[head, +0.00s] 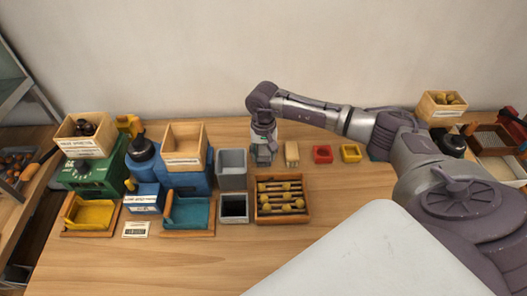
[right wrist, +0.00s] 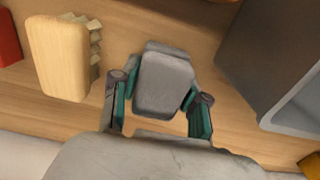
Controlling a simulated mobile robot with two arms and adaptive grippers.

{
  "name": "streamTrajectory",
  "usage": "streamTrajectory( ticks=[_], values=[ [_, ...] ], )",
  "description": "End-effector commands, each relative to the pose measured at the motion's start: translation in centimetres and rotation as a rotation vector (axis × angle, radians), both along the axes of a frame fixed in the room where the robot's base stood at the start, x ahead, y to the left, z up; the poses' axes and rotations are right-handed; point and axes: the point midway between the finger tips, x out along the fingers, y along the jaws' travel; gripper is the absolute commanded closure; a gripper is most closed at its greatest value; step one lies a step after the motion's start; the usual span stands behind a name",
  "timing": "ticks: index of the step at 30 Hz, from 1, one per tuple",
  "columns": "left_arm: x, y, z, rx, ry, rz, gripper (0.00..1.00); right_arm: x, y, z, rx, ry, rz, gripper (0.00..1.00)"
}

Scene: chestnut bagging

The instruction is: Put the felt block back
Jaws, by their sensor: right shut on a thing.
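A grey felt block (right wrist: 165,85) lies between the fingers of my right gripper (right wrist: 158,112) in the right wrist view. The gripper is shut on it, with a finger against each side. In the head view my right gripper (head: 264,150) points down at the back of the table, between the grey bin and the pale brush; the block is hard to separate from the fingers there. I cannot tell whether the block touches the table. My left gripper is not in view.
A tall grey bin (head: 232,170) is close on the left. The table's front middle is clear.

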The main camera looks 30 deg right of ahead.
Motion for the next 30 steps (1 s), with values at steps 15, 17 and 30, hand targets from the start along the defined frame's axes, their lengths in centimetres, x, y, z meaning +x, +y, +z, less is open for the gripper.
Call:
streamTrajectory(
  ticks=[15,17,30],
  values=[
    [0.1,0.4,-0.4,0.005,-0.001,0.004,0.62,0.0,0.0,-0.3,-0.001,-0.001,0.0,0.3],
    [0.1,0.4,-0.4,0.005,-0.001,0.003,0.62,0.0,0.0,-0.3,0.0,0.0,0.0,0.3],
    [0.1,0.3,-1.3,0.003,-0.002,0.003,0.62,0.2,-0.1,3.0,-0.001,-0.008,0.001,0.3]
  ],
)
